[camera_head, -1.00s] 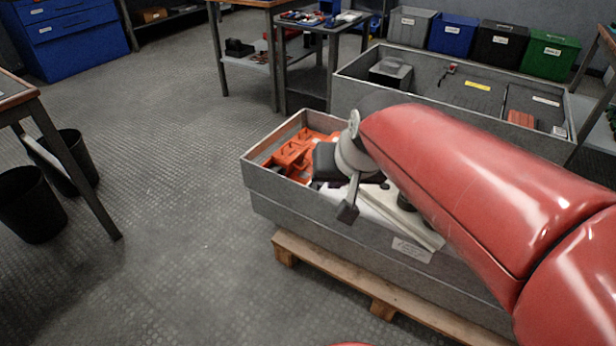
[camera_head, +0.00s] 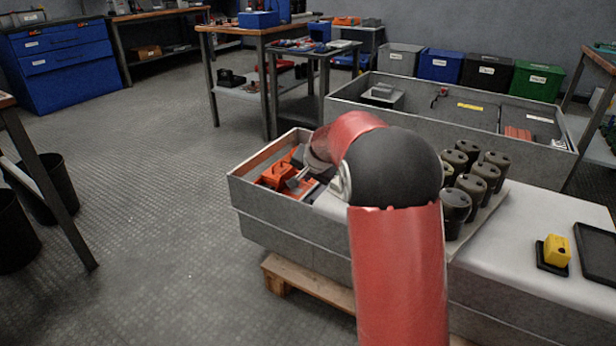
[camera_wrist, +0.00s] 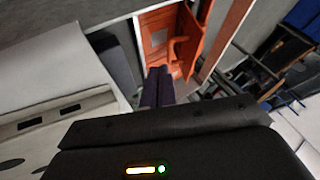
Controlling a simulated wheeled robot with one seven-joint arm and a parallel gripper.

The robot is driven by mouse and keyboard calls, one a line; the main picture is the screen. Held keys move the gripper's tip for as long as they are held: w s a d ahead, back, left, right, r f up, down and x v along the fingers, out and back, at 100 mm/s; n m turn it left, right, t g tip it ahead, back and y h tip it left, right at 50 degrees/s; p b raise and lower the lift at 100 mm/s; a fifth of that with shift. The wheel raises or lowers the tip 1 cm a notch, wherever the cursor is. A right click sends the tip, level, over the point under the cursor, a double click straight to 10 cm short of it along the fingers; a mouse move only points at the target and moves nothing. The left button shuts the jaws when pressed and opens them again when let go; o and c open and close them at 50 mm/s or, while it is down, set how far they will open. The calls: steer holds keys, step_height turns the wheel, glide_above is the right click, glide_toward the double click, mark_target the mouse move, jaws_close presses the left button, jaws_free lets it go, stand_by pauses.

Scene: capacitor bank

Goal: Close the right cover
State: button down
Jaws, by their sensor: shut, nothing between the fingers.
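A long grey open-topped box (camera_head: 300,238) lies on a wooden pallet. Orange parts (camera_head: 278,176) sit in its left end, partly behind my arm. In the wrist view, an orange housing (camera_wrist: 160,22) with a raised orange flap (camera_wrist: 187,46) shows just beyond my fingertips. I cannot tell which orange piece is the right cover. My gripper (camera_wrist: 157,72) is shut and empty, its dark fingers pointing at the orange housing. I cannot tell whether they touch it. In the head view, my gripper (camera_head: 296,180) is small above the orange parts.
Several dark cylinders (camera_head: 476,182) stand on the box's middle. A white panel (camera_head: 540,215) to their right carries a yellow block (camera_head: 557,250) and a black tray (camera_head: 597,252). Another grey box (camera_head: 350,98) stands behind.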

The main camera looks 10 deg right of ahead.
steer(key=x, duration=0.6)
steer(key=shift+b, duration=0.35)
steer(key=shift+r, duration=0.1)
